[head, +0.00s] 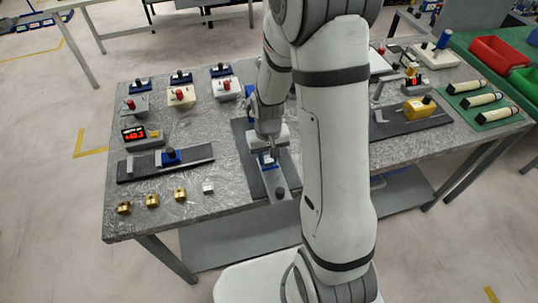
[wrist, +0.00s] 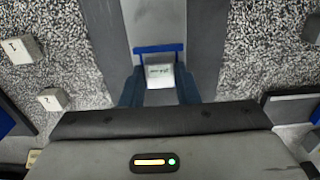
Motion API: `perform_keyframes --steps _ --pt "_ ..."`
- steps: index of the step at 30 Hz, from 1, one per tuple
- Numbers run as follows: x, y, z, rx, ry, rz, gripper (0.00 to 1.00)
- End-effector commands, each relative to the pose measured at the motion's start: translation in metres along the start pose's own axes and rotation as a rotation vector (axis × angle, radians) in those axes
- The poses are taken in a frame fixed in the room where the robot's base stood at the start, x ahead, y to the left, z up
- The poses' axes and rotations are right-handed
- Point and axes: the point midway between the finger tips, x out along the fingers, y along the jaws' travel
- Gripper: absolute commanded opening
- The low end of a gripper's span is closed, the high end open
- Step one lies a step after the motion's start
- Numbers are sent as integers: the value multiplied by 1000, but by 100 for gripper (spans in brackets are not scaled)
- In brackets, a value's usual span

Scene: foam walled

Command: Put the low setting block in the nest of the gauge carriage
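A small whitish block with tiny green marking (wrist: 160,75) sits between the fingers of my gripper (wrist: 160,92) in the wrist view. The fingers meet both its sides, so the gripper looks shut on it. The marking is too small to read. A blue bar (wrist: 158,49) lies just beyond the block, across a grey rail (wrist: 155,18), and looks like part of the carriage nest. In the head view my gripper (head: 268,160) is low over the middle dark plate (head: 248,160). The block is not clear there. Whether it rests in the nest I cannot tell.
Several small brass blocks (head: 152,200) and a silver one (head: 208,187) stand along the front left edge. Behind them is a rail fixture with a blue slider (head: 170,156) and a lit red display (head: 134,134). A yellow-topped fixture (head: 419,107) stands to the right.

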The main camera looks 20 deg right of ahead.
Motion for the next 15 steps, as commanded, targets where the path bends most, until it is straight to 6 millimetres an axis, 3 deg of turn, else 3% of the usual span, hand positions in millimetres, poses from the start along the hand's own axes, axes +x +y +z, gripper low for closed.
perform_keyframes --steps 7,15 --pt "0 0 0 1 0 0 48" --pt "-2 1 0 1 0 0 48"
